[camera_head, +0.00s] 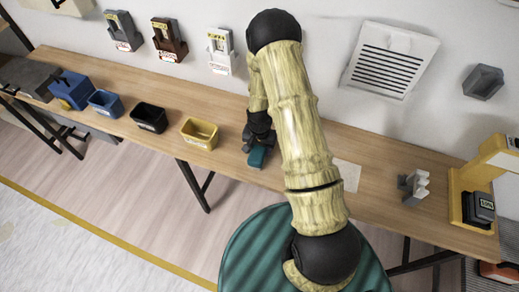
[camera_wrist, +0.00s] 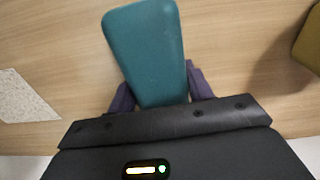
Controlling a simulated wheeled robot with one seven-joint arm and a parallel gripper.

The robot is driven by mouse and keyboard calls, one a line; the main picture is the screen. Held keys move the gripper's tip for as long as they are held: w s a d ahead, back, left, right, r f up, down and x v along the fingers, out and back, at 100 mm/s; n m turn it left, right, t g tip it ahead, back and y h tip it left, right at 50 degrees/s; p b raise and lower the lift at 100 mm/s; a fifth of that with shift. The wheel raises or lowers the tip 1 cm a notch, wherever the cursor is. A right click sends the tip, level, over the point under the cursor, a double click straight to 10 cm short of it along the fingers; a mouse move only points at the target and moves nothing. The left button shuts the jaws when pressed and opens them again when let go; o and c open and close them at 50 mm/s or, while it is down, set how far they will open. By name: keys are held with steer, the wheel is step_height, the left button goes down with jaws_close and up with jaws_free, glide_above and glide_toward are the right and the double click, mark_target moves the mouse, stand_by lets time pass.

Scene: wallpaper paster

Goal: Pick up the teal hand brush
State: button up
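The teal hand brush (camera_head: 258,157) is on the long wooden table, below my gripper and near the table's front edge. In the wrist view, its flat teal body (camera_wrist: 147,50) fills the upper middle and its near end runs in between my gripper's fingers (camera_wrist: 158,92). One dark purple finger shows on each side, close against the teal edges. Whether they press on it is not clear. In the head view my gripper (camera_head: 256,143) is small, dark and partly hidden by my arm. The brush's underside is hidden.
A yellow bin (camera_head: 199,134), a black bin (camera_head: 149,117) and a blue bin (camera_head: 105,103) stand to the left on the table (camera_head: 225,110). A pale sheet (camera_head: 347,175) and a grey holder (camera_head: 414,187) are to the right. Wall-mounted units, including a louvred panel (camera_head: 390,60), are behind.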

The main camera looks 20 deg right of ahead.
steer(key=shift+c, duration=0.8)
steer(key=shift+r, duration=0.1)
step_height(320, 180, up, 10)
steer(key=shift+f+b, duration=0.1)
steer(key=shift+b, duration=0.75)
steer(key=o, duration=0.5)
steer(key=c, duration=0.4)
